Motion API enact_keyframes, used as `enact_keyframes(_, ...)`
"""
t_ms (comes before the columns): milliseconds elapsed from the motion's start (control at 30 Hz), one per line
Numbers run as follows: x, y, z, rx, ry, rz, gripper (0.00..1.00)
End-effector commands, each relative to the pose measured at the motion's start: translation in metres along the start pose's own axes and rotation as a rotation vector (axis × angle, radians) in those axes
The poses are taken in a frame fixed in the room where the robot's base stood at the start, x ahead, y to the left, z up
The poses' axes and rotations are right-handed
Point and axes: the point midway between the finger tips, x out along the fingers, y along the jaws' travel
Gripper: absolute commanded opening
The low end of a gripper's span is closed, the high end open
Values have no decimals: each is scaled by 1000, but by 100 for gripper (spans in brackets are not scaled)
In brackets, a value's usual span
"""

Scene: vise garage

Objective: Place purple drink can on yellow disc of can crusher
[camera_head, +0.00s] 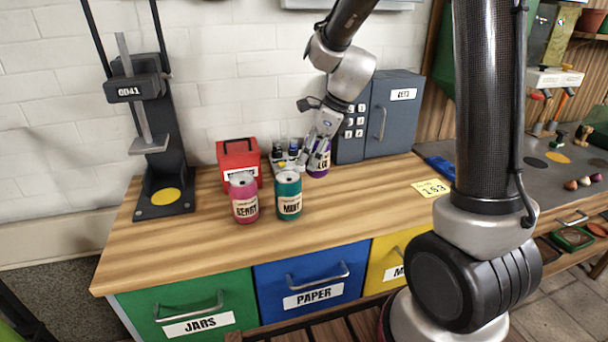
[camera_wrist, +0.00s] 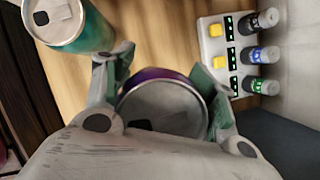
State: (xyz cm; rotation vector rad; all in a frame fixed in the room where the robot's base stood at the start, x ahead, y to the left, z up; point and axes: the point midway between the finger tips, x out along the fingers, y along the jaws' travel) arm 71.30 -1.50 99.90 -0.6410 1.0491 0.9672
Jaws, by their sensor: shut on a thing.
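The purple drink can (camera_head: 319,163) stands upright on the wooden bench, in front of the grey key box. My gripper (camera_head: 322,146) reaches down over it and is shut on it. In the wrist view the can's silver top and purple rim (camera_wrist: 165,103) sit between the two fingers of my gripper (camera_wrist: 160,85). The can crusher (camera_head: 150,120) stands at the left end of the bench. Its yellow disc (camera_head: 166,196) lies bare on the dark base, below the raised press plate.
A teal can (camera_head: 289,196) and a pink can (camera_head: 244,198) stand left of the purple can; the teal one also shows in the wrist view (camera_wrist: 75,25). A red box (camera_head: 238,160), a charger with bottles (camera_head: 287,157) and the key box (camera_head: 378,118) stand behind. The front left bench is clear.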

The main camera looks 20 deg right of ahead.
Motion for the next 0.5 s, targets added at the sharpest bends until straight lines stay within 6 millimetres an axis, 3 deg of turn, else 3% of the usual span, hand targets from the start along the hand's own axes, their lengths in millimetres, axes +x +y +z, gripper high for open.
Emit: enact_keyframes(500, 52, 0, -22, 0, 1, -1, 47)
